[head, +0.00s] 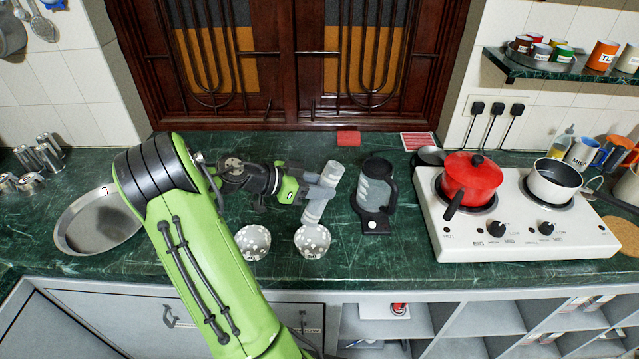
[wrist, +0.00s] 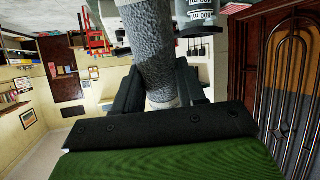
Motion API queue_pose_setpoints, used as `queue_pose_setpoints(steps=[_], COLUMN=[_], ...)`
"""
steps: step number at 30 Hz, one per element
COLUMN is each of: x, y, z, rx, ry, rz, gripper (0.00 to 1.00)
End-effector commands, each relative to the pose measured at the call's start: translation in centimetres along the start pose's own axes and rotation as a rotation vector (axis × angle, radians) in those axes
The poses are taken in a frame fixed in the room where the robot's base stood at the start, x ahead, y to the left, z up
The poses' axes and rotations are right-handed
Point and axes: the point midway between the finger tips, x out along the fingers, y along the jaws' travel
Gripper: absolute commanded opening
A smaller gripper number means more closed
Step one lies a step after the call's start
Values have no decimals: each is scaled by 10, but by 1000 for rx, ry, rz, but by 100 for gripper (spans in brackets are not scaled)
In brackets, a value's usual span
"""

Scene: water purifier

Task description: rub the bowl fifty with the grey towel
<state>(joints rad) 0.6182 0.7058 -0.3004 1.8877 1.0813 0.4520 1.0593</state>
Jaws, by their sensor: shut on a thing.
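The grey towel (head: 321,199) is a rolled, upright, slightly tilted cylinder above the counter. My gripper (head: 318,192) is shut on its middle. In the wrist view the towel (wrist: 152,45) is rough and grey, standing between the fingers (wrist: 158,88). Two white speckled bowls stand on the counter in front of it. The right bowl (head: 312,240) has a small dark label that seems to read 50. The left bowl (head: 253,242) has a label too small to read surely. The towel's lower end is just behind the right bowl's far rim; I cannot tell whether they touch.
A dark blender-like jug (head: 376,190) stands close right of the towel. Further right is a white stove (head: 515,225) with a red pot (head: 472,180) and a white pan (head: 556,182). A metal basin (head: 97,222) lies left. Counter between jug and stove is free.

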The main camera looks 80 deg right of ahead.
Motion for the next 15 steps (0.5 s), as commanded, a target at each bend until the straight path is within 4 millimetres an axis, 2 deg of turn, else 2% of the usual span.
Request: queue_pose_setpoints(steps=[15], x=[23], y=[-4], z=[49], rx=[-2], ry=[0], rz=[0], gripper=[10])
